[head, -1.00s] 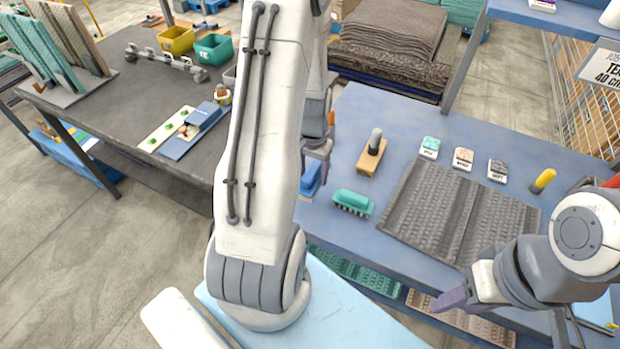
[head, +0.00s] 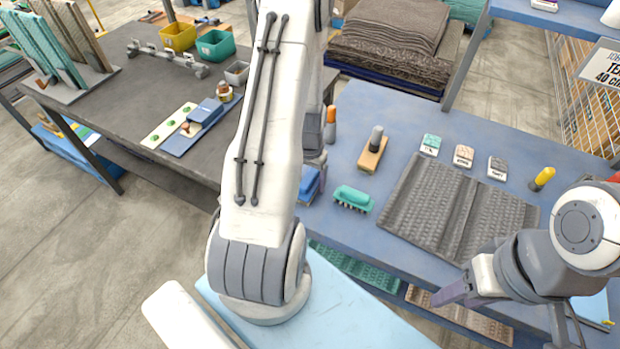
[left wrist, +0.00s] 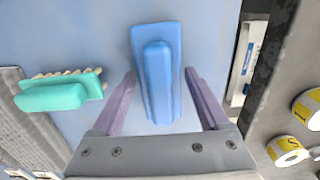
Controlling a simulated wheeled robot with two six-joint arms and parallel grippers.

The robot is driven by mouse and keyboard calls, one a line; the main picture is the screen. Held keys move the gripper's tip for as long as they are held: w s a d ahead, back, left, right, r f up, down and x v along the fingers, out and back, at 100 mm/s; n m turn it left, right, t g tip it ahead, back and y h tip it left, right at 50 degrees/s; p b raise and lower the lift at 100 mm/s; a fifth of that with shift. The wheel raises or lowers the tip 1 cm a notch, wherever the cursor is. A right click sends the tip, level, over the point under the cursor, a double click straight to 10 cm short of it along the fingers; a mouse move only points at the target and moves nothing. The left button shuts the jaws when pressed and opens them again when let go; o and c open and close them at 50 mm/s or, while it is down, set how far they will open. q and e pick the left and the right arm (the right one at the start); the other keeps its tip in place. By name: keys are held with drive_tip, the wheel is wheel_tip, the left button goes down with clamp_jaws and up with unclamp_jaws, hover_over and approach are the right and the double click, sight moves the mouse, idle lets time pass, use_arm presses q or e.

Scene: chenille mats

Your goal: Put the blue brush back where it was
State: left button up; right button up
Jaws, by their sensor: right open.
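The blue brush (head: 308,186) lies on the blue table, left of the teal brush, partly hidden behind my left arm. In the left wrist view the blue brush (left wrist: 160,88) points away from the gripper, with its raised handle up. My left gripper (left wrist: 159,72) is open, with one finger on each side of the brush and gaps showing on both sides. I cannot tell its height over the brush. My right gripper (head: 458,293) is open and empty, near the table's front edge, away from the brush.
A teal brush (head: 353,198) lies close to the blue one, left of a ribbed grey mat (head: 455,215). A wooden brush with a grey knob (head: 373,150), an orange-handled tool (head: 330,122) and several labelled swatches stand behind. A dark table (head: 120,95) is at left.

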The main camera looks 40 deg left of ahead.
sight(310, 176)
use_arm(q)
drive_tip(key=shift+o, duration=0.2)
drive_tip(key=shift+r, duration=0.1)
drive_tip(key=shift+r, duration=0.55)
wheel_tip(310, 176, up, 11)
drive_tip(key=b, duration=0.2)
drive_tip(key=d+r+m, duration=0.2)
drive_tip(key=d+r, duration=0.2)
drive_tip(key=d, duration=0.7)
drive_tip(key=s+d+r+m, duration=0.3)
drive_tip(key=s+d+m, duration=0.1)
drive_tip(key=s+d, duration=0.4)
drive_tip(key=s+d+r+m+h, duration=0.1)
drive_tip(key=s+d+r+m, duration=0.2)
drive_tip(key=s+d, duration=0.5)
drive_tip(key=d, duration=0.4)
drive_tip(key=shift+r+m, duration=0.15)
drive_tip(key=shift+m, duration=0.25)
